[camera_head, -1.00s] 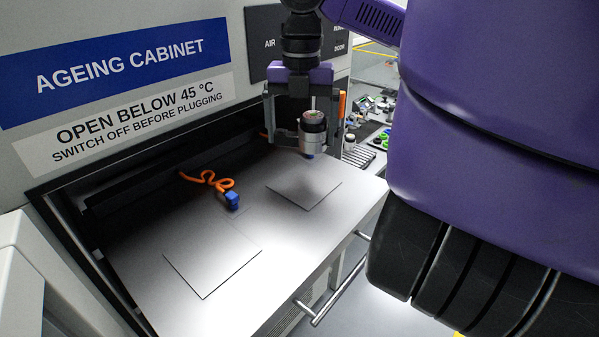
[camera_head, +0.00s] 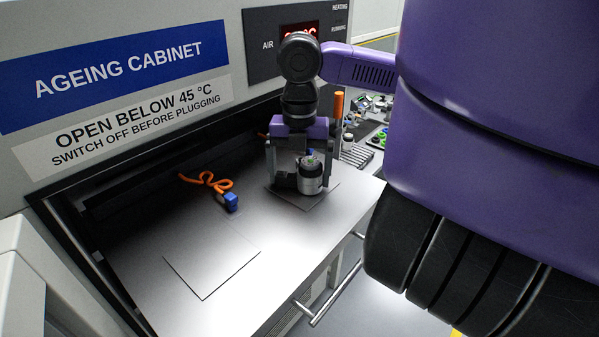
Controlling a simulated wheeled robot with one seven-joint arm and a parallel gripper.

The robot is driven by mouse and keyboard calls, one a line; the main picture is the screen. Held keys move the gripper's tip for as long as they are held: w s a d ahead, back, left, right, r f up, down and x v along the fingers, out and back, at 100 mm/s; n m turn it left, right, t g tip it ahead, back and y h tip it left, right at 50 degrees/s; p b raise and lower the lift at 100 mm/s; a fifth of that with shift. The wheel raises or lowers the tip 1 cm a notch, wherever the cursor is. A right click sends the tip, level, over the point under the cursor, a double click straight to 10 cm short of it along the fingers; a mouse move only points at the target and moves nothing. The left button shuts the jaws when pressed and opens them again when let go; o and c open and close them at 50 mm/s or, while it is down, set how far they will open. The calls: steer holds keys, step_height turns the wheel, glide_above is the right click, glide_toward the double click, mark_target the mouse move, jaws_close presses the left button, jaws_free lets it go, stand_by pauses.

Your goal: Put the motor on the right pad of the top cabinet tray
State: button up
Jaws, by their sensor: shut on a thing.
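The motor (camera_head: 311,178) is a short silver and dark cylinder with a small green and blue part on top. My gripper (camera_head: 299,181) is shut on it from above. The motor is upright over the right pad (camera_head: 301,203), a thin grey square on the cabinet tray (camera_head: 276,252). Its base is at or just above the pad; I cannot tell if it touches. The gripper and motor hide the back of that pad. The left pad (camera_head: 211,259) is bare.
An orange cable (camera_head: 208,180) with a blue plug (camera_head: 231,202) lies on the tray, left of the right pad. The cabinet front with its signs (camera_head: 120,72) rises behind. A tray handle (camera_head: 322,308) sticks out in front. A bench with small parts (camera_head: 370,125) is at the back right.

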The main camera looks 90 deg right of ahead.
mark_target(300, 163)
steer(key=shift+f, duration=0.2)
steer(key=o, duration=1.6)
steer(key=shift+r, duration=0.1)
step_height(300, 163, up, 12)
steer(key=shift+r+b, duration=0.15)
steer(key=shift+b, duration=0.6)
